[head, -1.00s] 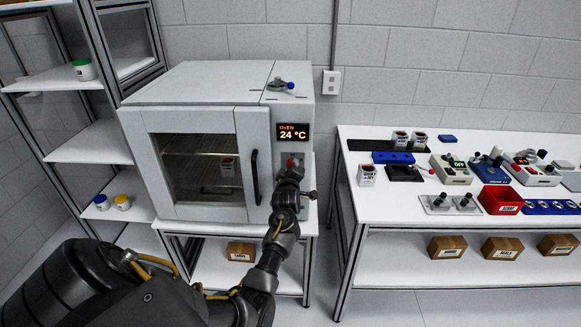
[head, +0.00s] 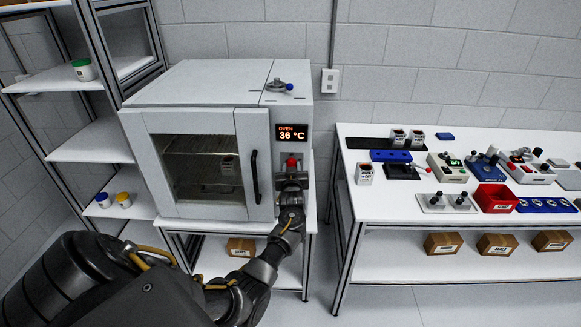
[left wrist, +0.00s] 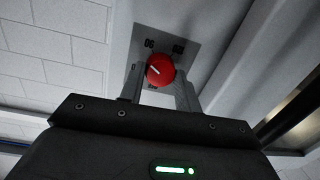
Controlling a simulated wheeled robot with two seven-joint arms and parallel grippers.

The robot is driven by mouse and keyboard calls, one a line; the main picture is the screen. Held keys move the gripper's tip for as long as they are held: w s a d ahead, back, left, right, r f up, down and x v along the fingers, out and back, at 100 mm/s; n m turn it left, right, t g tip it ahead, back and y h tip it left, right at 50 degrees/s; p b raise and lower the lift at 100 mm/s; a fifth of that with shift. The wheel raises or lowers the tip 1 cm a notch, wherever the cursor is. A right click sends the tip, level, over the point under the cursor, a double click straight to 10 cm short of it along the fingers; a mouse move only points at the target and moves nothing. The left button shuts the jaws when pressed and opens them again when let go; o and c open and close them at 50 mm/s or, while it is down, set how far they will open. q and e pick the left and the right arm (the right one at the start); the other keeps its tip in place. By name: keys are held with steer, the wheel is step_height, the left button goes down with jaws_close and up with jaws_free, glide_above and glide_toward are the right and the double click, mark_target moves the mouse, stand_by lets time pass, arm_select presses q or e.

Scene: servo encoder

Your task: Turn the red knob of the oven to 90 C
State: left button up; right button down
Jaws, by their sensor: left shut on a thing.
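The white oven (head: 190,85) stands on a bench, its door closed. Its display (head: 292,133) reads "OVEN 36 °C". The red knob (head: 291,161) sits below the display on the right front panel. My left gripper (head: 291,172) is shut on the knob, from below in the head view. In the left wrist view the red knob (left wrist: 160,70) with a white pointer mark lies between the two fingers. A grey dial plate (left wrist: 160,43) with printed numbers surrounds it; some numbers are hidden or too small to read. My right gripper is in neither view.
A shelf rack (head: 100,145) stands at left. The oven's black door handle (head: 254,177) is just left of my gripper.

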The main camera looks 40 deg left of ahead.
arm_select(q)
steer(key=shift+f+m+y+p, duration=0.2)
steer(key=shift+m+y+p, duration=0.15)
steer(key=shift+m, duration=1.35)
steer(key=o, duration=1)
steer(key=shift+r, duration=0.1)
steer(key=shift+d, duration=0.15)
steer(key=shift+b+v, duration=1.1)
steer(key=shift+v, duration=4.25)
